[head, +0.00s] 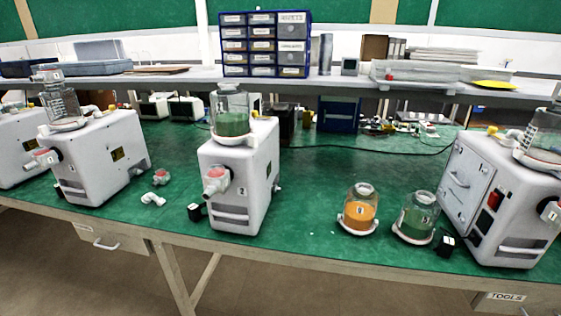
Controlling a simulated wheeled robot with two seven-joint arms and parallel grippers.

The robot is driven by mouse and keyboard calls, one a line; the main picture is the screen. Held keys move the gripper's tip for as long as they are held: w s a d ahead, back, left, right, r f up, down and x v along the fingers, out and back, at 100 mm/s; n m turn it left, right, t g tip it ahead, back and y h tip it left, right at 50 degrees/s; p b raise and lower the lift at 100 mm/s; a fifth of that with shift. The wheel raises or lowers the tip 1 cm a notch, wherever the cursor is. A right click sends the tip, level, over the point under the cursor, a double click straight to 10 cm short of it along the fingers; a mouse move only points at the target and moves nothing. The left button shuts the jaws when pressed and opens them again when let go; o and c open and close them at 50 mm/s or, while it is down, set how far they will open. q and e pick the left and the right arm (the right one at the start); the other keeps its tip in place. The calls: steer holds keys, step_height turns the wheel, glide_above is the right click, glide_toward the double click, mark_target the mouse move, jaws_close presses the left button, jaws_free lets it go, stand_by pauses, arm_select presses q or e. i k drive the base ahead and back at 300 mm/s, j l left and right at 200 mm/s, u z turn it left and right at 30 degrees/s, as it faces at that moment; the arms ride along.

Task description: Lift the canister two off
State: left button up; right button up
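A white pump (217,222) with a label that seems to read 2 stands in the middle of the green bench. A clear canister (231,120) with green content sits upright on top of it. The canister's own marking is too small to read. On the bench to the right, a canister with orange content (360,214) and a canister with dark green content (417,216) stand upright on white bases. Neither of my grippers is in view.
White pumps with clear canisters stand at the left (100,160) and right (468,190). A white elbow fitting (152,198) and a red-and-white fitting (161,177) lie left of the middle pump. A raised shelf (190,78) with a drawer cabinet (265,45) runs behind.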

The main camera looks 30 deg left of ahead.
mark_target(230, 104)
steer(key=u, duration=1.3)
steer(key=j, duration=0.4)
